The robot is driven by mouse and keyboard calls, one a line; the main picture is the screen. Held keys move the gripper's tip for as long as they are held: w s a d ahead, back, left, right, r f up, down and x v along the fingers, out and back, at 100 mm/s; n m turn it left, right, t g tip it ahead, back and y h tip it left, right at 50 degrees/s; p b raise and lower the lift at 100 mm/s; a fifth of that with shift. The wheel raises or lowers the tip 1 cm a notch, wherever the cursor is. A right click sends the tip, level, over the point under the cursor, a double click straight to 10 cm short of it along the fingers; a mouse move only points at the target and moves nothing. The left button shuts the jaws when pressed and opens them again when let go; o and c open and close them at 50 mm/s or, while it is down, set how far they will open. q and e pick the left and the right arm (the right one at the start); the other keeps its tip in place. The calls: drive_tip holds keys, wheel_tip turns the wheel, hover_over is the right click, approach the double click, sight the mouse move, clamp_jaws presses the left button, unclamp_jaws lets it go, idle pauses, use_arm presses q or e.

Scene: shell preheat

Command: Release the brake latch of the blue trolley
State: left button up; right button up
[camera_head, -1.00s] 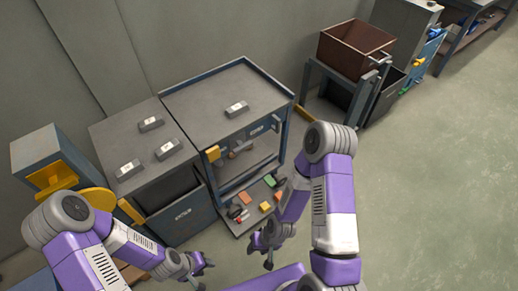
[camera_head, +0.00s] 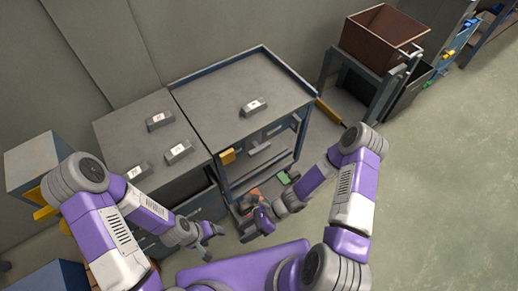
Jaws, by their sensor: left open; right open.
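A blue-framed cart with a grey top (camera_head: 240,85) stands in the middle of the head view; I cannot tell whether it is the blue trolley. A blue panel with a yellow piece (camera_head: 458,42) shows at the upper right, too small to make out. My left gripper (camera_head: 212,234) is open and empty, in front of the grey cabinet. My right gripper (camera_head: 252,222) is open before the cart's lower shelf, which my arm partly hides.
Grey labelled blocks lie on the cart and on the cabinet (camera_head: 130,130) to its left. A brown bin (camera_head: 382,38) sits on a stand at the upper right. A green block (camera_head: 284,178) is on the lower shelf. Open floor (camera_head: 450,190) lies to the right.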

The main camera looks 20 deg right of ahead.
drive_tip(key=w+r+m+t+y, duration=0.25)
drive_tip(key=w+m+t, duration=0.35)
drive_tip(key=w+m, duration=0.4)
drive_tip(key=m+t+h, duration=0.8)
drive_tip(key=m+t, duration=0.5)
drive_tip(key=m, duration=0.5)
approach(261, 151)
drive_tip(key=x, duration=0.4)
drive_tip(key=b+x, duration=0.2)
drive_tip(key=x, duration=0.5)
drive_tip(key=shift+a+b, duration=0.1)
drive_tip(key=shift+b, duration=0.2)
clamp_jaws()
